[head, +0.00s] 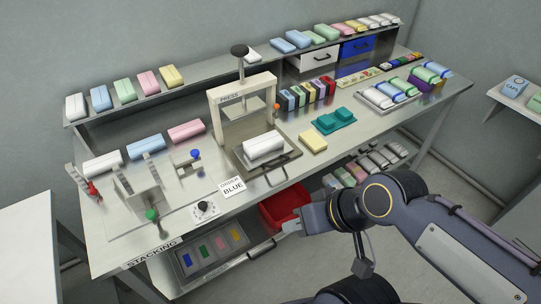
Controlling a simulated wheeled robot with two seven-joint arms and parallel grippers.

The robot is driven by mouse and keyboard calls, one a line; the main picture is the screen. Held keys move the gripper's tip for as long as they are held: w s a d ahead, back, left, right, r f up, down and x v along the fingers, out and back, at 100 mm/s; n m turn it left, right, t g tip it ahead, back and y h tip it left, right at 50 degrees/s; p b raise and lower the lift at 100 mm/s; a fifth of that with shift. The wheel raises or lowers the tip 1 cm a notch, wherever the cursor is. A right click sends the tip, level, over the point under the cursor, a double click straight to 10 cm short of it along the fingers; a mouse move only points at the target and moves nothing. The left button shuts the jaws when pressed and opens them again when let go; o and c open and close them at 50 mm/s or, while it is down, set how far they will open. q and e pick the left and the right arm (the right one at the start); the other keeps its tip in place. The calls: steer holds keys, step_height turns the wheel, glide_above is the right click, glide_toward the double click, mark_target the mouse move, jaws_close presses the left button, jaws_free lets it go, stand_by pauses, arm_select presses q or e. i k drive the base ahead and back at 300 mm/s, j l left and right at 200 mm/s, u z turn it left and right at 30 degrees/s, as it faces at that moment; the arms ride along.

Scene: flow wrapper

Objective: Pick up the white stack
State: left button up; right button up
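A white stack (263,147) of what looks like layered white pieces lies on the tray of the press (243,107), under its frame. Another white block (104,165) lies on the table at the left, beside a light blue and a pink one. My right gripper (291,227) is low in front of the table edge, by the red bin (285,207), well apart from both white items. Its fingers are small and partly hidden, so I cannot tell if they are open. My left gripper is not in view.
The press tray's handle (277,173) sticks out at the front. A stacking fixture (139,190) with upright posts stands at the left. A yellow block (313,141) and teal pieces (334,121) lie right of the press. A card (232,188) reads "ORDER BLUE".

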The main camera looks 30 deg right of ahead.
mark_target(256, 148)
steer(key=i+l+u, duration=0.15)
steer(key=l, duration=0.3)
steer(key=i+l+u, duration=0.2)
steer(key=l, duration=0.25)
steer(key=l+u, duration=0.15)
steer(key=l, duration=0.35)
steer(key=i+l+u, duration=0.2)
steer(key=l, duration=0.3)
steer(key=k, duration=0.1)
